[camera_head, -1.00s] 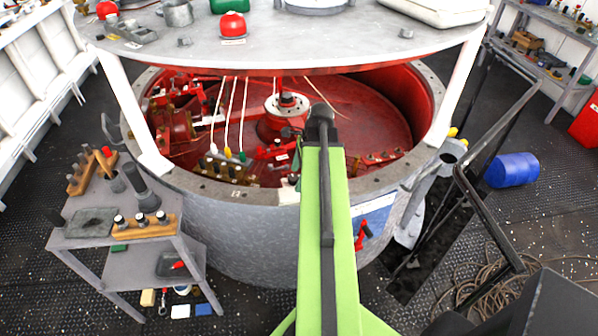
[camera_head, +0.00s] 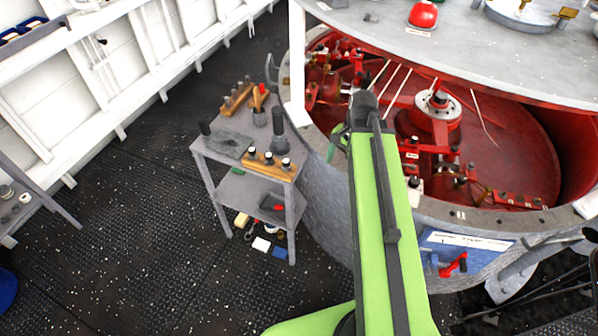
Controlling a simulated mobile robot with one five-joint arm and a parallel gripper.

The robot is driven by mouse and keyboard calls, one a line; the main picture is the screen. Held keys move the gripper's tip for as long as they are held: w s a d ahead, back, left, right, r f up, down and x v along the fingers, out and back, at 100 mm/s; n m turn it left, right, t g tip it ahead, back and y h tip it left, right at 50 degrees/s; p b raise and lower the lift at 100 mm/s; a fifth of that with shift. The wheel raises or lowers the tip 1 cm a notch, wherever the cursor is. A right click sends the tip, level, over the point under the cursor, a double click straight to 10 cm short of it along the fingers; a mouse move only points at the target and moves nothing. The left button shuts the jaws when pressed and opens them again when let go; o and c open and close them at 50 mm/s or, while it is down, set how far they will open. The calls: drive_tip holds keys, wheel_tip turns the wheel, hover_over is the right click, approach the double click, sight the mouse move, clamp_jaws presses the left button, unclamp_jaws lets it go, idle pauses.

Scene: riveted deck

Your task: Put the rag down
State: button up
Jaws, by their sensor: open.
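A flat, mottled grey-green piece (camera_head: 228,145) lies on the top of the small grey side table (camera_head: 207,148), left of centre. It may be the rag, but I cannot tell for sure. My green arm reaches forward over the rim of the big round grey tub. My gripper (camera_head: 340,137) is at the arm's far end, mostly hidden by it, to the right of the side table. It is open. A small green patch shows there. I see no cloth clearly in it.
Wooden holders (camera_head: 268,166) with knobs and a dark flashlight-like tool (camera_head: 280,130) stand on the side table. Its lower shelf (camera_head: 243,196) holds a tray. The tub's red interior (camera_head: 495,140) has pipes and valves. Dark floor (camera_head: 130,220) is free to the left.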

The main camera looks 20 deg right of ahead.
drive_tip(key=a+n+h, duration=0.1)
drive_tip(key=a+n, duration=0.9)
drive_tip(key=a, duration=0.5)
drive_tip(key=shift+w+n, duration=0.4)
